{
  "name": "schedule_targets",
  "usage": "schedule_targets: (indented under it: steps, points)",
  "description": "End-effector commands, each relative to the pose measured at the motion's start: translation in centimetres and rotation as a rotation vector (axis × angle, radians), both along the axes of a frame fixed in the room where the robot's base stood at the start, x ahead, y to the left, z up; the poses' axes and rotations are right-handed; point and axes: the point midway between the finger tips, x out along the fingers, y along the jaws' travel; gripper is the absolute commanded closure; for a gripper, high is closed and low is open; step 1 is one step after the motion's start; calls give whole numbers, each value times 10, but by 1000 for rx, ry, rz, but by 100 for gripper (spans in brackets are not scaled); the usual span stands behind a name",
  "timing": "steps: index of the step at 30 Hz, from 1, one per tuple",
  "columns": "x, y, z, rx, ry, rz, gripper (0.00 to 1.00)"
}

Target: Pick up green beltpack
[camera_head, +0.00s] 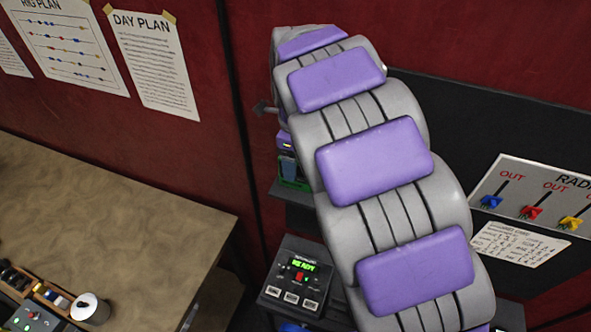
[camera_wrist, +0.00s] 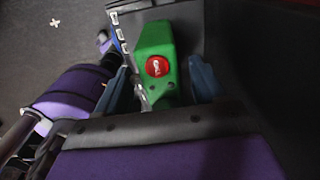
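A green beltpack (camera_wrist: 155,45) with a round red button on its face shows in the wrist view, at the top centre. My gripper (camera_wrist: 163,78) has one blue finger on each side of the beltpack's lower end. The fingers are apart, with a visible gap to the beltpack on the right side. I cannot tell whether the left finger touches it.
A control box (camera_head: 297,277) with a lit green display stands beside my arm on a dark ledge. A panel with coloured levers (camera_head: 531,211) is on the right wall. A wooden table (camera_head: 110,235) is on the left, with a metal cup (camera_head: 90,308) near its front.

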Motion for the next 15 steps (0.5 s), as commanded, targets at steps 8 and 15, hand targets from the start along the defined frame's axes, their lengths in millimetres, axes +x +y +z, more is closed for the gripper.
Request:
schedule_targets:
  steps: [8, 15]
  points:
    - [1, -1, 0, 0, 1, -1, 58]
    - [0, 0, 0, -1, 0, -1, 81]
